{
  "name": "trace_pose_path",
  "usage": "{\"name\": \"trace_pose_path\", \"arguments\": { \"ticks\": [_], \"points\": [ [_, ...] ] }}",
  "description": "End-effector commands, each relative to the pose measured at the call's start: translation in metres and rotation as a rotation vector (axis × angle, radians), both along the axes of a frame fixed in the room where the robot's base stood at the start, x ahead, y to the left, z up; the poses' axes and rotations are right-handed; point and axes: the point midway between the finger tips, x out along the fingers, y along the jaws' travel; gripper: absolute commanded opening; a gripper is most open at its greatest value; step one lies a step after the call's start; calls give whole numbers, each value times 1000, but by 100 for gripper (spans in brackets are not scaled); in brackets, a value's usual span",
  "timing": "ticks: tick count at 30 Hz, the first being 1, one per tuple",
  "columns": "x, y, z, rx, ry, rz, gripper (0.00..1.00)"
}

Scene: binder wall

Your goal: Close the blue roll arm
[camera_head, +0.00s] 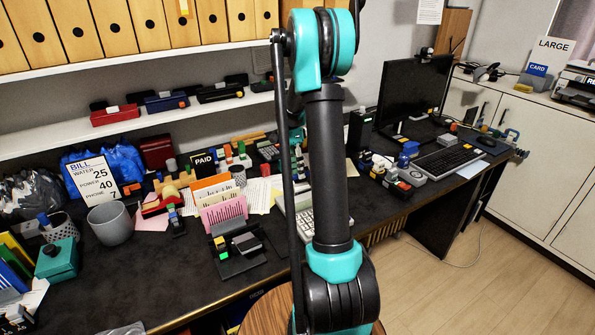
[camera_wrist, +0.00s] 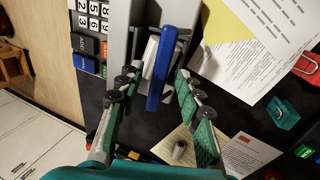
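The blue roll arm (camera_wrist: 161,70) shows in the wrist view as a long blue bar at the top middle. It lies beside a white piece that looks like a paper roll (camera_wrist: 149,52), on the grey calculator (camera_wrist: 118,30). My gripper (camera_wrist: 155,78) is open, with one finger on each side of the blue bar and visible gaps between. I cannot tell how far the bar is from the fingers in depth. In the head view the calculator (camera_head: 306,222) is partly hidden behind my arm, and the blue roll arm and my gripper are not clearly seen.
Papers (camera_wrist: 265,45), a teal clip (camera_wrist: 282,112) and a red clip (camera_wrist: 308,65) lie right of the gripper. A card holder (camera_head: 222,208), grey cup (camera_head: 110,223) and stamps (camera_head: 398,185) stand on the dark desk (camera_head: 165,275). A shelf (camera_head: 150,130) runs above.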

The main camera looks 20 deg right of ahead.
Motion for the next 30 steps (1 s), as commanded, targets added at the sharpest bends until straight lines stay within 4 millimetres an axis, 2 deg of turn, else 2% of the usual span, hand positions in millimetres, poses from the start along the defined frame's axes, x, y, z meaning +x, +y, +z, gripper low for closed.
{"name": "trace_pose_path", "arguments": {
  "ticks": [9,18,26,30],
  "points": [
    [-1,0,-2,0,0,0,35],
    [-1,0,-2,0,0,0,0],
    [-3,-1,-2,3,-20,0,0],
    [-10,-2,-2,16,-96,-1,0]
  ]
}}
